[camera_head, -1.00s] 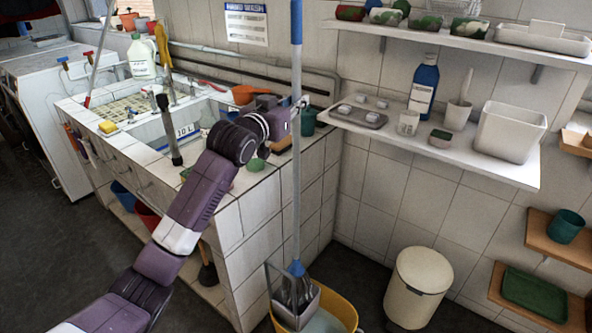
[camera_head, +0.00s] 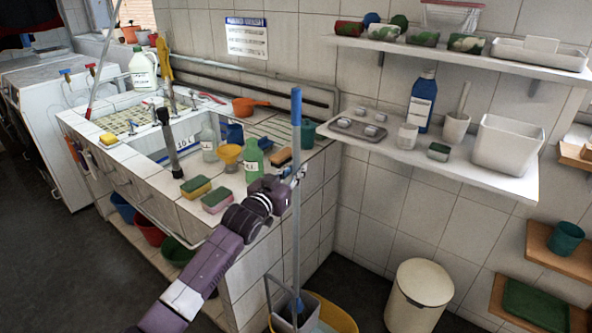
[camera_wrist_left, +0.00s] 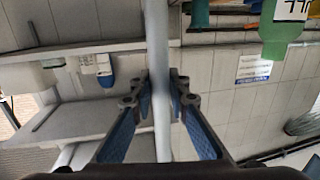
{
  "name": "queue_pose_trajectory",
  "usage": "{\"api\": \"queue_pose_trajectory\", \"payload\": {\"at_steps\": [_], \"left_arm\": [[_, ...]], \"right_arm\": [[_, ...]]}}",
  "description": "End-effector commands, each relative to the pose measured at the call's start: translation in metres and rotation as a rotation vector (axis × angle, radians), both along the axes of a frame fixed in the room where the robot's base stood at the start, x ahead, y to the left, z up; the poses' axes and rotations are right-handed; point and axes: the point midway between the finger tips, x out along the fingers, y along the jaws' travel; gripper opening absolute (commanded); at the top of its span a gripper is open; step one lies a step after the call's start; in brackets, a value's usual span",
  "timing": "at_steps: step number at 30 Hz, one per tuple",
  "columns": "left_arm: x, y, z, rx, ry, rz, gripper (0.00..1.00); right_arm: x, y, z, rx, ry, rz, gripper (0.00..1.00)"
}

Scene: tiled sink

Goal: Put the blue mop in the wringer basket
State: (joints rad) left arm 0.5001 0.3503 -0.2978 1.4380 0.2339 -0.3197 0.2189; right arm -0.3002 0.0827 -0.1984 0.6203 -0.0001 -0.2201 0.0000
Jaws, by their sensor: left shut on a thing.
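The blue mop has a grey pole (camera_head: 296,232) with a blue top end (camera_head: 296,108). It stands almost upright. My left gripper (camera_head: 293,178) is shut around the pole; in the left wrist view the fingers (camera_wrist_left: 160,92) press on it from both sides. The mop's blue head (camera_head: 298,305) is low, inside or directly over the grey wringer basket (camera_head: 309,310); the basket's walls and the frame edge hide most of it. The basket sits in the yellow bucket (camera_head: 345,321), which is cut off at the bottom. My right gripper is not seen.
The tiled sink counter (camera_head: 262,262) stands left of the bucket, with sponges (camera_head: 217,201) and a green bottle (camera_head: 253,160) near its edge. A cream bin (camera_head: 418,295) stands to the right. A wall shelf (camera_head: 440,160) juts out above.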

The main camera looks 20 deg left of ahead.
Motion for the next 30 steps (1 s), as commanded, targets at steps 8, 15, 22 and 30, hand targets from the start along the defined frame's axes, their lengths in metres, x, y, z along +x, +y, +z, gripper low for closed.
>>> {"api": "queue_pose_trajectory", "payload": {"at_steps": [8, 15, 22, 30], "left_arm": [[0.000, 0.000, 0.003, -0.002, -0.007, -0.001, 0.00], [0.000, 0.000, -0.003, -0.001, 0.000, 0.000, 0.32], [0.000, 0.000, -0.003, -0.001, 0.000, 0.000, 0.33], [-0.012, 0.002, 0.000, -0.002, 0.000, 0.000, 0.33]], "right_arm": [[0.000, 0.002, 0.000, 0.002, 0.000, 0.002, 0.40], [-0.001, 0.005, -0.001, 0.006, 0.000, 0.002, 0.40], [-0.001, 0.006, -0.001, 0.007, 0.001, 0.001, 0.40], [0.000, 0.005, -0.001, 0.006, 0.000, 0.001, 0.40]]}}
